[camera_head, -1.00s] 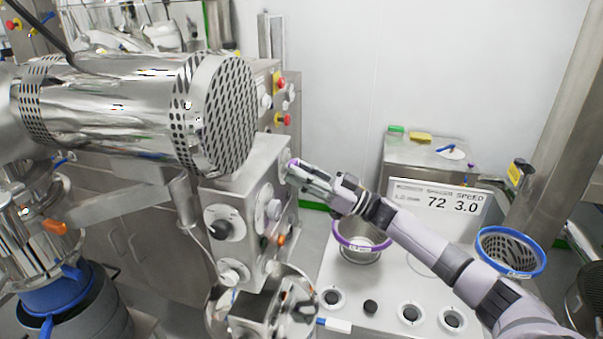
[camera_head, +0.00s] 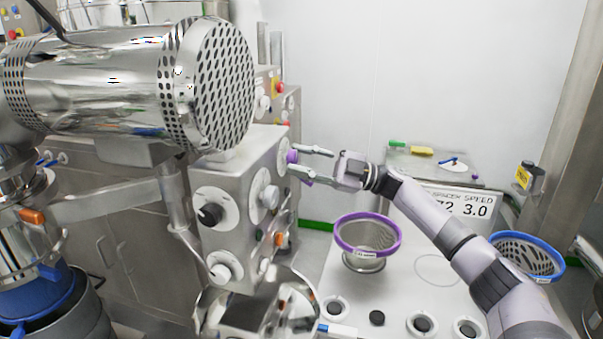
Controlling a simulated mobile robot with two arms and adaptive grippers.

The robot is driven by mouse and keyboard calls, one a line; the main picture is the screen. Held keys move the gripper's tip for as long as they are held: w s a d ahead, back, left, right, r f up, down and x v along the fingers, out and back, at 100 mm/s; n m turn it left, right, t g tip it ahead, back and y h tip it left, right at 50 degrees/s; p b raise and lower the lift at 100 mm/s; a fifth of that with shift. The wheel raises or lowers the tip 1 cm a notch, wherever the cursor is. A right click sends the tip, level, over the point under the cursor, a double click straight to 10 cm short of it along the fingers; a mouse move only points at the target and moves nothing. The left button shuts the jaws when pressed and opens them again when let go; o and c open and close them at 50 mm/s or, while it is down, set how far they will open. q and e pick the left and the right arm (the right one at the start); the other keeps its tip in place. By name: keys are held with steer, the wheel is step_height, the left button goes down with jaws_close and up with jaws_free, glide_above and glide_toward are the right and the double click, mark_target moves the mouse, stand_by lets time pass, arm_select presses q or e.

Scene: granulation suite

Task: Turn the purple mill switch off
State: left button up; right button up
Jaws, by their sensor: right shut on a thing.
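The purple mill switch (camera_head: 291,157) is a small knob on a pale round plate, high on the side face of the steel mill control box (camera_head: 236,182). My right gripper (camera_head: 296,161) reaches it from the right, with one finger above and one below, and is shut on the knob. The fingers partly hide the knob, and its exact turn angle cannot be read. My left gripper is not in view.
The perforated steel motor drum (camera_head: 222,85) sits above the box. Black (camera_head: 210,214) and grey knobs are on the box faces. A purple-rimmed sieve (camera_head: 367,234) and a blue-rimmed sieve (camera_head: 527,256) stand right, by a display (camera_head: 462,204).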

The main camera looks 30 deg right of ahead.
steer(key=n+g+b, duration=0.1)
steer(key=n+g, duration=0.1)
steer(key=n, duration=0.3)
steer(key=shift+w+r, duration=0.1)
steer(key=shift+r, duration=0.05)
steer(key=shift+d+r+n+g+h, duration=0.1)
steer(key=shift+n+g+h, duration=0.3)
steer(key=shift+n, duration=0.7)
steer(key=shift+n+g+h, duration=0.3)
steer(key=shift+n+h, duration=0.2)
steer(key=shift+n, duration=0.6)
steer(key=o, duration=1.1)
steer(key=shift+r, duration=0.1)
steer(key=shift+o, duration=0.2)
steer(key=shift+d, duration=0.1)
steer(key=v, duration=1.2)
